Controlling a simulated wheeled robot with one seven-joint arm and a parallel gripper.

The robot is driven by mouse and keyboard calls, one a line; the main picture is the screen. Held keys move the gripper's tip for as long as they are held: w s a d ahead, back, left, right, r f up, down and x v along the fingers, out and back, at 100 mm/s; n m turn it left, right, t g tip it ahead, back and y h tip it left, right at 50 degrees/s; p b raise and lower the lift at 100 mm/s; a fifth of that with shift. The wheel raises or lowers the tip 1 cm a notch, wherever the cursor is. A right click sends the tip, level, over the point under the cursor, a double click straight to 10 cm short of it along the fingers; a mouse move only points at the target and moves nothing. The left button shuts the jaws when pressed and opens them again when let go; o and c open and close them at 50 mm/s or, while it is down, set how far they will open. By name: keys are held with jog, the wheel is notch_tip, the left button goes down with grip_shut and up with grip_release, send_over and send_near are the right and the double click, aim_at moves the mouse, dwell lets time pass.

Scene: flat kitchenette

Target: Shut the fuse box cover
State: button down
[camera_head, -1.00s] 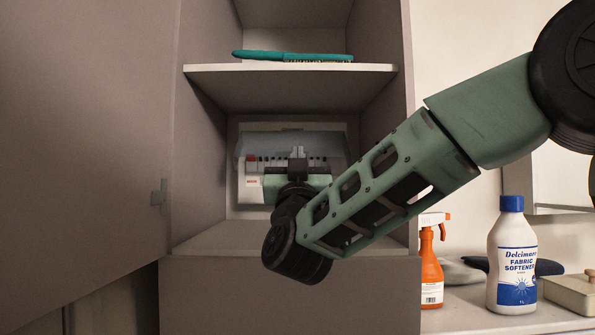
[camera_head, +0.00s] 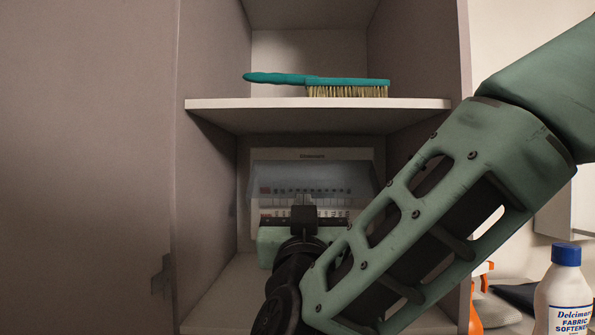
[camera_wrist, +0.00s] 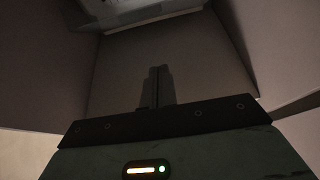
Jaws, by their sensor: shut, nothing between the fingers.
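The white fuse box (camera_head: 285,154) is on the back wall of the cabinet's lower compartment in the head view. Its see-through cover (camera_head: 350,177) hangs from the top edge and slants outward, partly open, with the row of switches showing through it and below it. My gripper (camera_head: 303,200) is in front of the box, fingers shut and empty, with the tips at the cover's lower edge; I cannot tell whether they touch it. The gripper body hides the lower part of the box. In the wrist view, the shut fingers (camera_wrist: 157,84) point toward a pale part of the fuse box (camera_wrist: 145,12) at the top.
A shelf (camera_head: 225,103) above the box holds a teal brush (camera_head: 345,82). Cabinet side walls stand close on both sides, and an open cabinet door (camera_head: 85,160) is at left. A softener bottle (camera_head: 564,295) and a partly hidden orange spray bottle (camera_head: 477,310) stand at right.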

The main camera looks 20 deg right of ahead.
jog(key=w+d+r+p, duration=0.1)
jog(key=w+d+p, duration=0.2)
jog(key=w+p, duration=0.5)
jog(key=w, duration=0.3)
jog(key=shift+d+p, duration=0.3)
jog(key=shift+p, duration=0.1)
jog(key=shift+f, duration=0.15)
jog(key=shift+t, duration=0.8)
jog(key=f+b, duration=0.2)
jog(key=b, duration=0.3)
jog(key=w+f+b, duration=0.1)
jog(key=f+b, duration=0.1)
jog(key=b, duration=0.4)
jog(key=shift+w+d, duration=0.2)
jog(key=shift+r, duration=0.15)
